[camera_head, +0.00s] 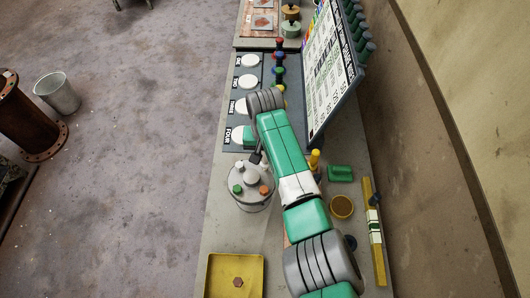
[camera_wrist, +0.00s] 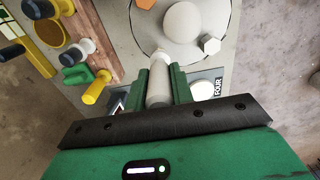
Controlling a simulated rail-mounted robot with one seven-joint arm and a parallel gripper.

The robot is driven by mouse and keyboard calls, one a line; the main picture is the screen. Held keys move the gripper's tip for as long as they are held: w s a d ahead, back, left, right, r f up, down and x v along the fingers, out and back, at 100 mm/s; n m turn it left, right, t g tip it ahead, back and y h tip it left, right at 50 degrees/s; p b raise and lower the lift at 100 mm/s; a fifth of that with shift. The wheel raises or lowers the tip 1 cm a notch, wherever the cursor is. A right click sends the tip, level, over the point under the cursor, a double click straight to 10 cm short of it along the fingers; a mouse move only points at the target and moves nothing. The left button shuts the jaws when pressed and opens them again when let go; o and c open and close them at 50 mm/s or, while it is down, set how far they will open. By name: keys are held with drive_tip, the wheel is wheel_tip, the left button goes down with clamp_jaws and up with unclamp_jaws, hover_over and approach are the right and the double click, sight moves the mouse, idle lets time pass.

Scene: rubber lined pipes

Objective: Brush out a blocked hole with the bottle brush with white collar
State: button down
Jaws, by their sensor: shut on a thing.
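My gripper (camera_wrist: 161,84) is shut on a pale grey cylinder (camera_wrist: 159,80) with a whitish upper end, held between its green fingers. I cannot tell what the cylinder is; its lower part is hidden. The cylinder is in front of a round grey fixture (camera_wrist: 145,35) with a domed middle and coloured hexagonal pieces. In the head view the fixture (camera_head: 251,202) stands left of my arm, with white, green and orange pieces on top. A dark-handled tool with a white collar (camera_wrist: 82,48) shows at left in the wrist view, apart from my gripper. I see no blocked hole clearly.
A yellow-handled tool (camera_wrist: 97,91) and a green block (camera_wrist: 77,74) are nearby; the block (camera_head: 340,173) lies right of my arm. A tilted chart panel (camera_head: 328,70) rises behind. A yellow tray (camera_head: 235,277) is at the front. A yellow bar (camera_head: 373,225) lies along the right edge.

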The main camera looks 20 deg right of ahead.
drive_tip(key=shift+r, duration=0.2)
wheel_tip(320, 180, up, 8)
drive_tip(key=p, duration=0.7)
drive_tip(key=shift+p, duration=0.35)
